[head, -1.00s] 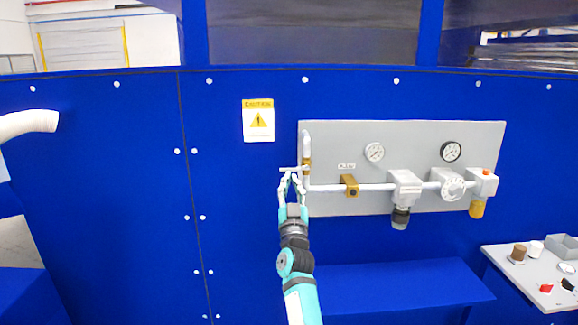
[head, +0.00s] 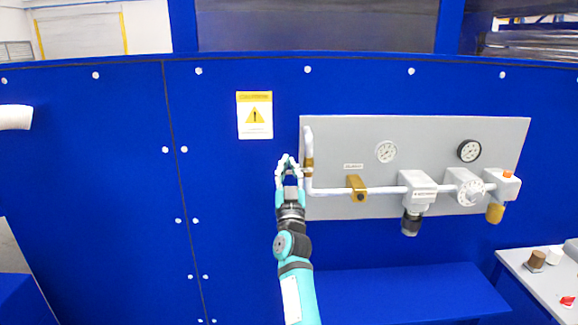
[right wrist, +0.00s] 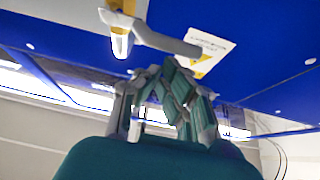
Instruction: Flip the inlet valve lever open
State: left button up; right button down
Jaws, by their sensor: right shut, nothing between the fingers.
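A brass valve (head: 308,168) sits on the white vertical pipe at the left of the grey panel. A pale lever stub shows at its left side, partly hidden behind my right gripper (head: 288,158). In the right wrist view a grey lever (right wrist: 165,40) reaches right from the brass fitting (right wrist: 121,45). My right gripper's fingers (right wrist: 155,78) are shut and empty, just below the lever in that view. Whether they touch it I cannot tell. My left gripper is not in view.
The grey panel (head: 330,135) also carries a gold block (head: 357,189), two gauges, a regulator (head: 417,192) and a round knob (head: 470,191). A caution sign (head: 254,115) is on the blue wall. A blue ledge (head: 410,290) lies below. A small table (head: 535,285) stands at right.

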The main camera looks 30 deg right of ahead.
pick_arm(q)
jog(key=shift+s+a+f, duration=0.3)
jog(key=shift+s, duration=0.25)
pick_arm(e)
jog(key=shift+a+f+n+y, duration=0.1)
jog(key=shift+f+n+y, duration=0.35)
jog(key=shift+n, duration=0.15)
